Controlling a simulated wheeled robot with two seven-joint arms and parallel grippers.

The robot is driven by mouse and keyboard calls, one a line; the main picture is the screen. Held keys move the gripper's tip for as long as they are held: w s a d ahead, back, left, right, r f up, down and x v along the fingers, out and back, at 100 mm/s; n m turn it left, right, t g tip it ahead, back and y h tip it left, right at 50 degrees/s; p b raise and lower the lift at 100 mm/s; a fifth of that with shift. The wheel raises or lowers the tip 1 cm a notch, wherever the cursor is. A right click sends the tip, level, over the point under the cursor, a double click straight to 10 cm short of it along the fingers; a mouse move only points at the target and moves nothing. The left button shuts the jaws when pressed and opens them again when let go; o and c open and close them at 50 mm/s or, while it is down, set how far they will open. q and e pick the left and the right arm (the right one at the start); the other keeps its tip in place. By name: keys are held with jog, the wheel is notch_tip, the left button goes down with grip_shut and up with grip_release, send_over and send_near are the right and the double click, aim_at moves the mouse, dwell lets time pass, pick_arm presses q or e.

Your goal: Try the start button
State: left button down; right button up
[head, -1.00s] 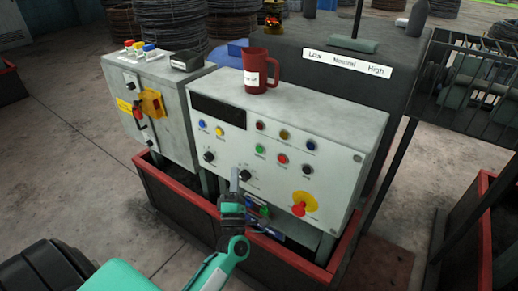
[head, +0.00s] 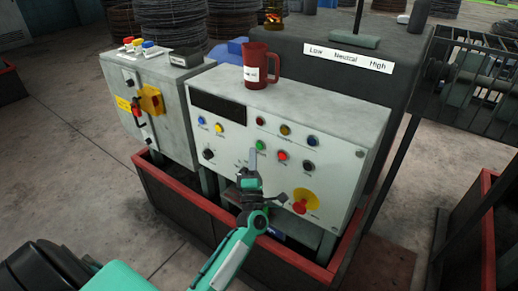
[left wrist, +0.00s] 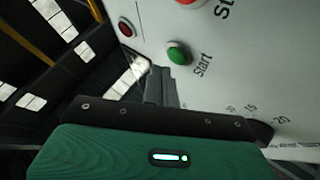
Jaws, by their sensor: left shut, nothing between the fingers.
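The grey control panel (head: 330,135) stands in front of me with rows of coloured buttons and knobs. The green start button (head: 261,145) is in its middle. In the left wrist view the green button (left wrist: 179,53) has the word "Start" printed beside it. My left gripper (head: 253,153) is shut and empty, its fingers pointing up in front of the panel, just left of and below the green button. In the left wrist view the shut fingertips (left wrist: 160,72) are close to the button; I cannot tell whether they touch the panel. My right gripper is not in view.
A red button (head: 282,156) is right of the green one, with a dark knob (head: 308,167) beyond it. A red emergency stop on yellow (head: 300,206) is lower right. A red mug (head: 257,69) stands on top. A smaller cabinet (head: 170,100) stands left.

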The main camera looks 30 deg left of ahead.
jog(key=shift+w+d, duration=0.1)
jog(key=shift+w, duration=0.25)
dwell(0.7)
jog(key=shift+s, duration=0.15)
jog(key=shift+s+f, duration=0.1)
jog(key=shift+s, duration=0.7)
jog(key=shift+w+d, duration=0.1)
